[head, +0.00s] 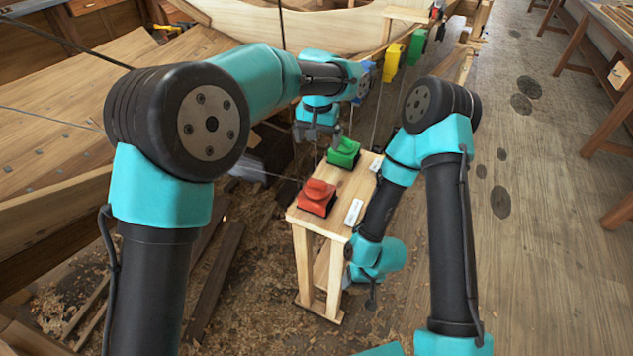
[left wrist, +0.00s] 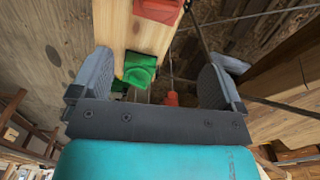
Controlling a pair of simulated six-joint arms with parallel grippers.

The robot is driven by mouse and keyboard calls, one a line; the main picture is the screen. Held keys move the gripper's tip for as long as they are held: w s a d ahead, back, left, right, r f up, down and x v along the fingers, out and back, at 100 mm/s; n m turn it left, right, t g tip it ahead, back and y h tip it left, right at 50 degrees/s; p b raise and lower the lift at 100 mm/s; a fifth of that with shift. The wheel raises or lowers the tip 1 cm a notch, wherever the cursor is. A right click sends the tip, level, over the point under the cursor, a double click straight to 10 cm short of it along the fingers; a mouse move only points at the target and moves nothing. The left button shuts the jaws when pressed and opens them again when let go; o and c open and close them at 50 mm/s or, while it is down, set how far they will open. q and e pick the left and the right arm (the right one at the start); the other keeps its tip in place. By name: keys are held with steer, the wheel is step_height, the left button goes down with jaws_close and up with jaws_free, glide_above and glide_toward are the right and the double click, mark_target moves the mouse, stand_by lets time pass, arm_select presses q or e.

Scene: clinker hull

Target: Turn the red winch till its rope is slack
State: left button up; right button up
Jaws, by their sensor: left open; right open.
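The red winch (head: 316,197) sits on the near end of a narrow wooden bench (head: 336,228). A thin, straight-looking rope runs from it toward the left. The green winch (head: 344,153) sits behind it on the same bench. My left gripper (head: 318,136) is open and empty, up and left of the green winch. In the left wrist view the green winch (left wrist: 138,68) shows between the open fingers, and the red winch (left wrist: 160,10) is at the top edge, beyond them. My right gripper (head: 371,296) is low beside the bench's right side, small and partly hidden; I see nothing in it.
White labels (head: 354,212) lie on the bench's right edge. Blue, yellow (head: 393,64) and green blocks line up behind along the hull (head: 270,22). Planks lie on the shaving-strewn floor at left. The floor at right is clear up to a workbench (head: 572,45).

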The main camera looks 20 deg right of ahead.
mark_target(318, 182)
arm_select(q)
step_height(318, 182, down, 17)
steer(key=shift+r, duration=0.2)
stand_by(0.3)
steer(key=c, duration=0.9)
steer(key=shift+c, duration=0.2)
steer(key=shift+n, duration=0.3)
steer(key=n, duration=0.3)
steer(key=shift+n, duration=1.9)
